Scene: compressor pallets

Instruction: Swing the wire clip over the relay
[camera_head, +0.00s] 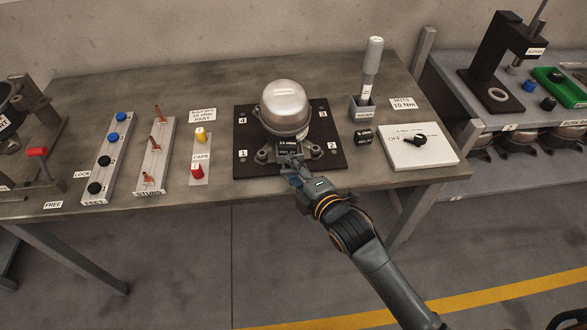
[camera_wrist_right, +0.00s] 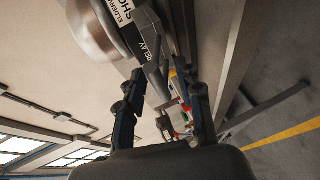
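The compressor (camera_head: 285,106) is a silver dome on a black numbered mat (camera_head: 245,131). A dark block with a readout (camera_head: 288,146) sits on its front side. In the right wrist view, the dark relay (camera_wrist_right: 150,40) with its label is beside the silver dome (camera_wrist_right: 93,30), just beyond the fingers. My right gripper (camera_head: 291,163) is at the compressor's front, close to the relay. The right wrist view shows its two fingers (camera_wrist_right: 163,77) apart, with a grey part partly between them. I cannot make out the wire clip. My left gripper is out of view.
The red and yellow caps (camera_head: 198,153), the studs strip (camera_head: 155,155) and the feet strip (camera_head: 104,160) lie left. A holder with a grey-handled tool (camera_head: 370,65), a black cylinder (camera_head: 364,137) and a switch panel (camera_head: 435,155) stand right. Bare table separates them.

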